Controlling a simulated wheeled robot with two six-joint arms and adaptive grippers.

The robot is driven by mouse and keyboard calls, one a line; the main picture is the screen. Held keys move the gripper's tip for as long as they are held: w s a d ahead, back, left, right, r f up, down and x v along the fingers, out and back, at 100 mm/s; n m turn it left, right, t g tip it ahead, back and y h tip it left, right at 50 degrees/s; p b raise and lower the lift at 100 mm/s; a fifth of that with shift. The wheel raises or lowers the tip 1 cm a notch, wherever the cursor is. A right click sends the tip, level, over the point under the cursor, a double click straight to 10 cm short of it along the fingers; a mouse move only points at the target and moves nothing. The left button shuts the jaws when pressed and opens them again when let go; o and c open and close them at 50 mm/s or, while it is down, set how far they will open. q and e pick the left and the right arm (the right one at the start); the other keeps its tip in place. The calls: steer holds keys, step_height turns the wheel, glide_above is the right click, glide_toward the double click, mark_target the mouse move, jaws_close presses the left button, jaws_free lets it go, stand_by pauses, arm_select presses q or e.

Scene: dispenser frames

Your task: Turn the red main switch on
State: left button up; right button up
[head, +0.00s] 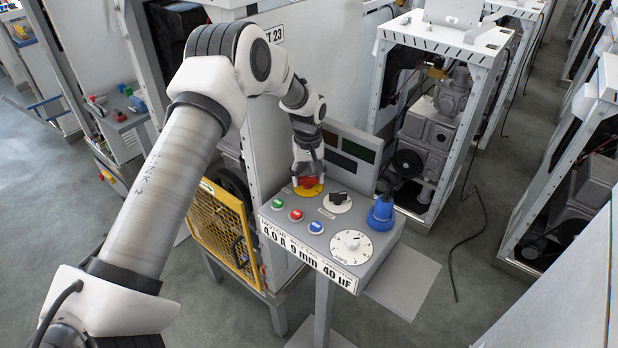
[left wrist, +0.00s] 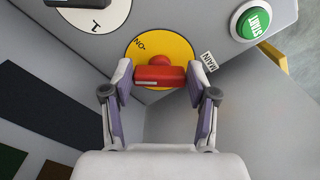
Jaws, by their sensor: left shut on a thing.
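The red main switch (head: 308,182) sits on a round yellow plate (head: 309,193) at the back left of the grey control panel (head: 285,228). In the left wrist view the red handle (left wrist: 160,77) lies crosswise between my fingers, in front of the yellow plate (left wrist: 177,46). An ON mark shows on the plate's upper left, and a MAIN label (left wrist: 208,61) is beside it. My left gripper (head: 308,173) comes down from above and is shut on the red handle, one finger at each end. It also shows in the left wrist view (left wrist: 160,85). My right gripper is out of view.
A yellow mesh guard (head: 222,232) is at the left.

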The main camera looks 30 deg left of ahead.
mark_target(306, 178)
arm_select(q)
steer(key=m, duration=0.2)
steer(key=m+b, duration=0.1)
steer(key=m, duration=0.2)
steer(key=shift+s+a+f+m, duration=0.2)
steer(key=shift+m, duration=0.1)
steer(key=shift+a+m, duration=0.15)
steer(key=shift+m, duration=1.95)
steer(key=o, duration=0.9)
steer(key=shift+o, duration=1.3)
steer(key=shift+w, duration=0.15)
steer(key=shift+r, duration=0.1)
step_height(306, 178, up, 12)
